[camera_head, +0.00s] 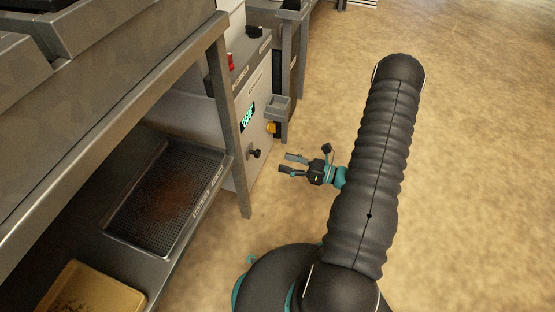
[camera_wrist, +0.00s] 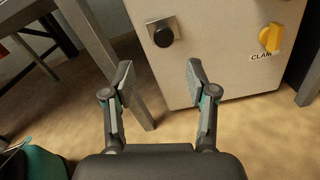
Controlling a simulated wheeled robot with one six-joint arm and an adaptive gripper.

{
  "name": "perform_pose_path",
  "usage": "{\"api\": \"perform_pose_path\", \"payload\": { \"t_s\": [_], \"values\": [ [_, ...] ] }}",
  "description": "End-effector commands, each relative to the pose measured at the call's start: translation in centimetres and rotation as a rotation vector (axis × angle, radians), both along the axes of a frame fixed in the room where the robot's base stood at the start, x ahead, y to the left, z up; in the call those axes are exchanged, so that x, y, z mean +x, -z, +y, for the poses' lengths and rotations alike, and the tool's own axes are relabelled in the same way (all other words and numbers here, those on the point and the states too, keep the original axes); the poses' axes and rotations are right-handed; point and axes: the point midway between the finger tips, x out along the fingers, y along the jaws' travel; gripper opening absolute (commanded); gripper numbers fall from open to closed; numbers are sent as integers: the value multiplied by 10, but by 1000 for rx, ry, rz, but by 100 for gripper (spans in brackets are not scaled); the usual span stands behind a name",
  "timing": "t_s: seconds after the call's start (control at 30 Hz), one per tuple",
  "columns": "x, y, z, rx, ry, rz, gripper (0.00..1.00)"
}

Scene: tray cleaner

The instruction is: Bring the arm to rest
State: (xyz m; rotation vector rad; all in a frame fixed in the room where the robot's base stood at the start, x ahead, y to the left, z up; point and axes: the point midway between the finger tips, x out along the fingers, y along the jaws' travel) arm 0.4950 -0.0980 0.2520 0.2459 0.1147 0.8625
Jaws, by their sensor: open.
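My gripper (camera_head: 285,163) is open and empty in the head view, out over the floor to the right of the machine. In the wrist view my gripper (camera_wrist: 158,78) shows its two fingers spread apart with nothing between them. My arm is the dark ribbed form that fills the middle right of the head view. The fingers point toward the front of the machine (camera_head: 239,139) and appear apart from it.
The machine carries a black knob (camera_wrist: 163,37), a yellow handle (camera_wrist: 270,37) and a lit display (camera_head: 247,115). A mesh tray (camera_head: 128,232) lies on the lower shelf at left, with a tan tray (camera_head: 70,270) nearer. Open floor (camera_head: 480,150) lies at right.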

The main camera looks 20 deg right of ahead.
Motion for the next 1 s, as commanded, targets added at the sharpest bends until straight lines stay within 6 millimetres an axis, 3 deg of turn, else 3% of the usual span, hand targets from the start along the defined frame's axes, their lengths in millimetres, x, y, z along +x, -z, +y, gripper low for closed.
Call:
{"api": "perform_pose_path", "payload": {
  "t_s": [0.77,0.87,1.0],
  "values": [
    [-7,5,-4,-26,-10,4,57],
    [-20,14,6,-65,-78,17,57],
    [-52,24,27,-114,-217,39,57]
  ]
}}
